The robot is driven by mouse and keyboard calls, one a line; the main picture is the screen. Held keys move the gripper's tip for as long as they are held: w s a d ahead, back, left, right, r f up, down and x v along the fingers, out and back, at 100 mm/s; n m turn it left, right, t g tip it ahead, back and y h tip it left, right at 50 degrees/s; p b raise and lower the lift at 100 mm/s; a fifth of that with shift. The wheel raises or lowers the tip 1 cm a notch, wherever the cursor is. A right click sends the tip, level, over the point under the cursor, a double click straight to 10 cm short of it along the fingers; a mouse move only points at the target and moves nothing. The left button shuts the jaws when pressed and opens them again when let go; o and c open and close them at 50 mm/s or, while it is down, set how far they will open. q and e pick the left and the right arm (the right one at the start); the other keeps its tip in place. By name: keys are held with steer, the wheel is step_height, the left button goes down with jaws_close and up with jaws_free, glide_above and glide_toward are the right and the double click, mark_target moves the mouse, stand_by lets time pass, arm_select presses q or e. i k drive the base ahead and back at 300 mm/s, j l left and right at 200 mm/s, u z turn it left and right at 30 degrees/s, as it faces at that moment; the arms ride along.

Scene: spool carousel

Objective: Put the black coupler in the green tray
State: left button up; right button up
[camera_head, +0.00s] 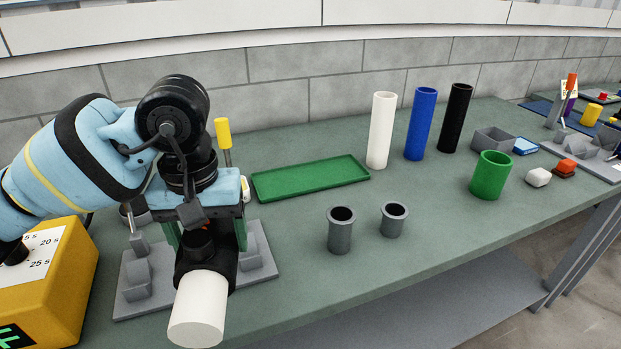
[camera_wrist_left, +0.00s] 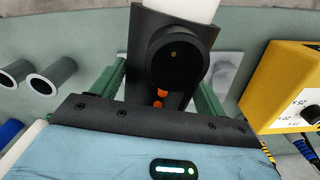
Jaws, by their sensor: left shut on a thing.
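The black coupler (camera_head: 192,262) is between the green fingers of my left gripper (camera_head: 208,242), which is shut on it. A white pipe piece (camera_head: 198,312) sticks out of the coupler towards the front. In the left wrist view the coupler (camera_wrist_left: 150,45) shows a round dark opening facing the camera, between the fingers of the left gripper (camera_wrist_left: 162,92), with the white pipe (camera_wrist_left: 180,8) beyond it. The green tray (camera_head: 310,190) lies flat and empty on the table, right of and behind the gripper. My right gripper is not in view.
A grey fixture (camera_head: 262,262) lies beneath the gripper. A yellow timer box (camera_head: 70,280) stands at the left. Two grey cups (camera_head: 341,235) stand in front of the tray. White (camera_head: 381,130), blue (camera_head: 420,125) and black (camera_head: 456,118) tubes stand right of it. A yellow-topped post (camera_head: 223,135) stands near its left end.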

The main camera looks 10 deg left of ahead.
mark_target(301, 180)
steer(key=i+l, duration=0.3)
steer(key=i+z, duration=0.1)
steer(key=i, duration=0.3)
steer(key=i+j+z, duration=0.1)
steer(key=i, duration=0.25)
steer(key=k, duration=0.1)
